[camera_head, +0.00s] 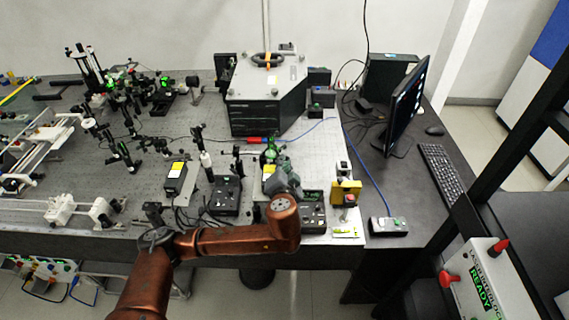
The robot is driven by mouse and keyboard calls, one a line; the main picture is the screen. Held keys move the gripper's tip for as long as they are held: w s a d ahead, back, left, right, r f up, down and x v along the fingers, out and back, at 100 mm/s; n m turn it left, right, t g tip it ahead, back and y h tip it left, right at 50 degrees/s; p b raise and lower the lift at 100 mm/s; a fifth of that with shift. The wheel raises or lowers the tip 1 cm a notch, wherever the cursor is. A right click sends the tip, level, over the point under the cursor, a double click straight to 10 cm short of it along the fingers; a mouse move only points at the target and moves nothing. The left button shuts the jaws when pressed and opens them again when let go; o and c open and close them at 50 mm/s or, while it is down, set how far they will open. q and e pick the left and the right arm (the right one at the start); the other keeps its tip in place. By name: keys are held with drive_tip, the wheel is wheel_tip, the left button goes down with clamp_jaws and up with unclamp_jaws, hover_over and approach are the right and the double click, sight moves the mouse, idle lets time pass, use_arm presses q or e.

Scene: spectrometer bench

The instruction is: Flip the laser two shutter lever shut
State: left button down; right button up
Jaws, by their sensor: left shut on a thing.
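My left gripper (271,157) reaches from the copper arm over the bench's front right part, pointing away from me. Its jaws are shut at the far end of a small dark box with a yellow label (268,170), probably laser two. The shutter lever is too small and too hidden by the gripper to make out; the jaws are closed where it appears to be. A similar dark box with a yellow label (176,179) stands to the left. My right gripper is out of view.
A large dark spectrometer box (267,100) stands behind the gripper. Black controllers (226,195) and a yellow-and-red switch box (346,191) flank the wrist. Optics mounts crowd the left. A monitor (408,100) and keyboard (446,172) stand at right.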

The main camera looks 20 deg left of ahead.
sight(273, 168)
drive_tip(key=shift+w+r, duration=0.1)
use_arm(q)
drive_tip(key=shift+s+a+r+n+p, duration=0.1)
drive_tip(key=shift+a+r+n+p, duration=0.1)
drive_tip(key=shift+n+p, duration=0.25)
drive_tip(key=shift+s+a+r+n+h+p, duration=0.15)
drive_tip(key=shift+a+n+h+p, duration=0.25)
drive_tip(key=shift+n+h, duration=0.35)
drive_tip(key=n, duration=0.1)
drive_tip(key=a+n+p, duration=0.1)
drive_tip(key=shift+s+a+r+n+t+h, duration=0.1)
drive_tip(key=shift+r+n+t+h, duration=0.05)
drive_tip(key=shift+n+t+h, duration=0.2)
drive_tip(key=shift+s+a+n+t, duration=0.15)
drive_tip(key=shift+a+n+t, duration=0.3)
drive_tip(key=shift+n, duration=0.4)
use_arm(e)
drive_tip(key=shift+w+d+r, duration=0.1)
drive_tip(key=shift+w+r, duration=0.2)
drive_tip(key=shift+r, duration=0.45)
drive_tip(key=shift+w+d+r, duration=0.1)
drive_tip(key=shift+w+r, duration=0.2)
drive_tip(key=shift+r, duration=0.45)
use_arm(q)
drive_tip(key=shift+r, duration=0.1)
drive_tip(key=shift+a, duration=0.1)
drive_tip(key=c, duration=2)
unclamp_jaws()
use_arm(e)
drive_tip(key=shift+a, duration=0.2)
